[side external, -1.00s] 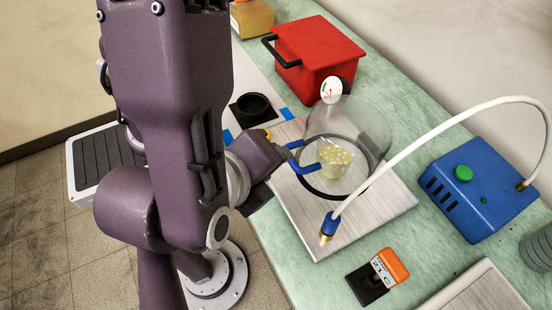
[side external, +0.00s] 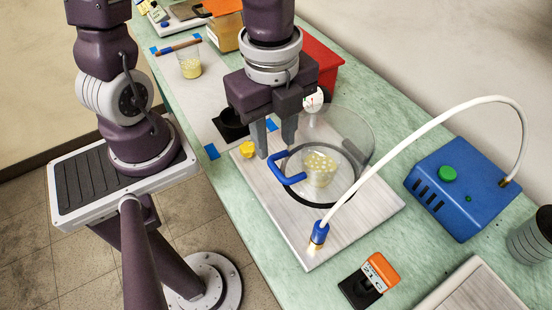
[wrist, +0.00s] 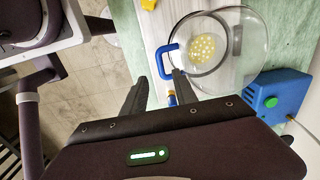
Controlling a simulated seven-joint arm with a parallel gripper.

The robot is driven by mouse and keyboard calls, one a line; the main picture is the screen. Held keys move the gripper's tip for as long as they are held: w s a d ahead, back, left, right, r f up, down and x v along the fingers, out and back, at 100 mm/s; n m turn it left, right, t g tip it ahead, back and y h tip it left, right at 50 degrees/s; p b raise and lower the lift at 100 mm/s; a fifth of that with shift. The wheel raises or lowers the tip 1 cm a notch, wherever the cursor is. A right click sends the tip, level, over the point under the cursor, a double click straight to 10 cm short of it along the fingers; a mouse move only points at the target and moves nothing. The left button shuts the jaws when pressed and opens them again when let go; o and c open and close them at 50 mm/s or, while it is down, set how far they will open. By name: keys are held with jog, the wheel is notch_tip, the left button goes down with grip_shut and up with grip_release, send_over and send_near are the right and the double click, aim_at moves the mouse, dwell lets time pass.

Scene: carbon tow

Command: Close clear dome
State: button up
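A blue handle (side external: 284,170) sticks out from the rim on the left. In the wrist view the dome (wrist: 247,52) and blue handle (wrist: 166,62) show from above, with the cup (wrist: 204,42) inside. My gripper (side external: 276,150) is just above and behind the handle. Its fingers are apart and nothing shows between them; the wrist view also shows the open gripper (wrist: 158,90) close to the handle.
A white hose (side external: 400,133) arches from a blue box (side external: 458,188) to a nozzle (side external: 319,234) by the plate's front corner. A yellow knob (side external: 247,149) sits left of my fingers. A red bin (side external: 323,62) is behind. An orange-black device (side external: 370,278) lies in front.

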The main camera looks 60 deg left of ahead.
aim_at(277, 169)
jog(key=f, duration=0.7)
jog(key=shift+w, duration=0.2)
grip_shut()
dwell(1.1)
